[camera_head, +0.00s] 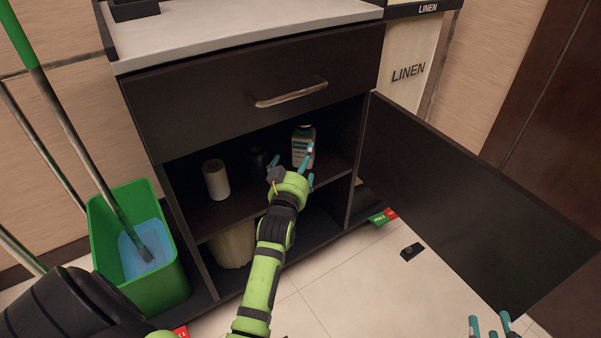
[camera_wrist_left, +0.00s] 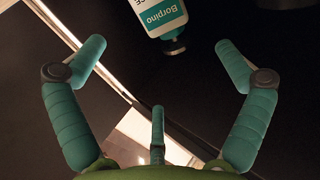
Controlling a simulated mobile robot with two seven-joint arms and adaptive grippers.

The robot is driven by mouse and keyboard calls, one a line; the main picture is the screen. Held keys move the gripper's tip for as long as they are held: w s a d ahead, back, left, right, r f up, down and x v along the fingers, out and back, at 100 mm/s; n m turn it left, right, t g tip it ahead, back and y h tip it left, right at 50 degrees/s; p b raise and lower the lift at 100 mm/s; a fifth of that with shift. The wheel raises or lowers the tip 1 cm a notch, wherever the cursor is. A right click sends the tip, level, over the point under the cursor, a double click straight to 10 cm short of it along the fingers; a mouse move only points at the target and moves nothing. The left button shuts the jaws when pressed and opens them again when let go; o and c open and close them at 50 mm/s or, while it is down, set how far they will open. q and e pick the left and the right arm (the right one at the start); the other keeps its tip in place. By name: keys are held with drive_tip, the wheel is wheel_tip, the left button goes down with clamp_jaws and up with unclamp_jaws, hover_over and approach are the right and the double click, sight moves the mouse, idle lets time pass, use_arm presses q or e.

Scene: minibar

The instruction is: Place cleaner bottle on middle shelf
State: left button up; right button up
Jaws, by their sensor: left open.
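The cleaner bottle (camera_head: 303,146), white with a teal label, stands upright on the middle shelf (camera_head: 233,207) of the dark cabinet. It also shows at the top of the left wrist view (camera_wrist_left: 162,18), with its label reading "Borpino". My left gripper (camera_head: 292,160) is inside the cabinet opening, in front of the bottle. Its fingers are spread wide in the left wrist view (camera_wrist_left: 158,62), and nothing is between them. The bottle is beyond the fingertips, apart from them. My right gripper (camera_head: 490,324) shows only its fingertips at the bottom right, spread apart and empty.
A white roll (camera_head: 216,179) and a dark object (camera_head: 258,159) stand on the same shelf, left of the bottle. The open cabinet door (camera_head: 455,200) reaches out to the right. A green bucket (camera_head: 140,250) with a mop stands left. The drawer (camera_head: 260,95) above is shut.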

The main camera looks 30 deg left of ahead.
use_arm(q)
drive_tip(key=s+d+m+g+h, duration=0.1)
drive_tip(key=s+d+m+h, duration=0.3)
drive_tip(key=s+d, duration=0.5)
drive_tip(key=s+d+m+g+h, duration=0.1)
drive_tip(key=s+d+m+h, duration=0.3)
drive_tip(key=s+d, duration=0.4)
drive_tip(key=d+h, duration=0.1)
drive_tip(key=d, duration=0.4)
drive_tip(key=shift+s+d+f+g+h, duration=0.15)
drive_tip(key=shift+s+d+g+h, duration=0.2)
drive_tip(key=shift+s+g+h, duration=0.05)
